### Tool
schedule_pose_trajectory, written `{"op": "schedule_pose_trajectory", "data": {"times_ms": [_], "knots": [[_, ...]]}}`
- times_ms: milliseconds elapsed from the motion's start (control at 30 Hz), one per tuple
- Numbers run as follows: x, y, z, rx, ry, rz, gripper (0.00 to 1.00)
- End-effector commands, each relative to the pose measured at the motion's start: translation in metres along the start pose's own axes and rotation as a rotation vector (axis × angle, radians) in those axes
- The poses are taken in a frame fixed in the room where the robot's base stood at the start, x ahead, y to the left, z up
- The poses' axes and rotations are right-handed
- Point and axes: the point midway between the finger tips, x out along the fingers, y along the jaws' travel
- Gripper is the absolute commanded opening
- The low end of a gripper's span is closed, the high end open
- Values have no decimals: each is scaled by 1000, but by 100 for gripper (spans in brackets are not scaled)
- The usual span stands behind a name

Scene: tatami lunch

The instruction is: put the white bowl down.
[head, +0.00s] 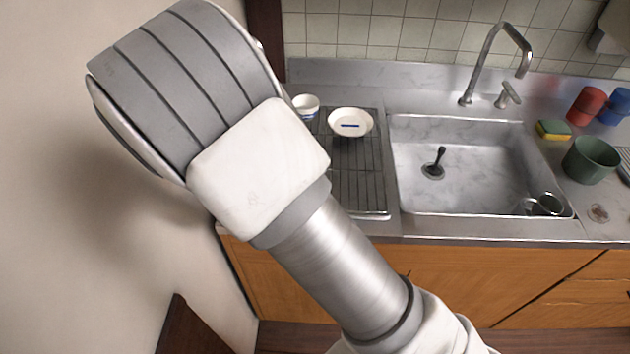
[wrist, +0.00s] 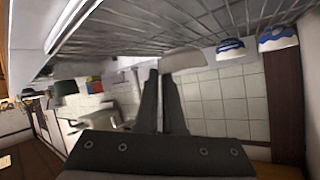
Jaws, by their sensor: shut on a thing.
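The white bowl (head: 350,118) shows in the head view at the back of the drainboard, with a short blue mark inside. It appears roughly level, and I cannot tell whether it touches the rack. In the head view my own arm hides the gripper.
The ribbed drainboard (head: 358,190) lies left of the steel sink (head: 465,165). A small bowl (head: 306,101) stands behind, left of the white bowl. Two blue-and-white bowls (wrist: 230,48) (wrist: 278,39) show in the wrist view. The front drainboard is clear. A tap (head: 487,62) rises behind the sink.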

Motion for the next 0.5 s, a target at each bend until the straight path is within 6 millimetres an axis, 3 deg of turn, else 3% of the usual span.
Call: {"op": "schedule_pose_trajectory", "data": {"times_ms": [333,500], "knots": [[17,10,33,-4,1,0,0],[18,10,34,1,0,-1,0]]}}
